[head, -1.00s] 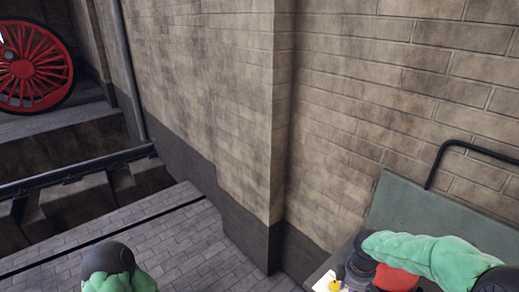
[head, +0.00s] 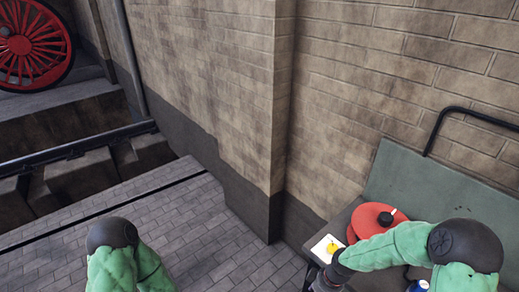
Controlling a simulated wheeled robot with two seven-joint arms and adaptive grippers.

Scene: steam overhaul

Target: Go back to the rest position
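My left arm shows in the head view only as a green-sleeved part with a dark joint at the bottom left; its gripper is out of the frame. My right arm, also green-sleeved, reaches in from the lower right over a bench. The dark wrist end with the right gripper (head: 328,282) is at the bottom edge, partly cut off, beside the bench's left end. Its fingers cannot be made out, so I cannot tell whether it is open or holds anything.
The bench (head: 425,185) has a green-grey back and black rail. On it are a red round object (head: 362,219) with a black top, a yellow object (head: 333,249) on a white sheet, and a blue-and-white item (head: 419,286). A brick wall (head: 235,90) stands ahead; paving at left is clear, beside a rail pit.

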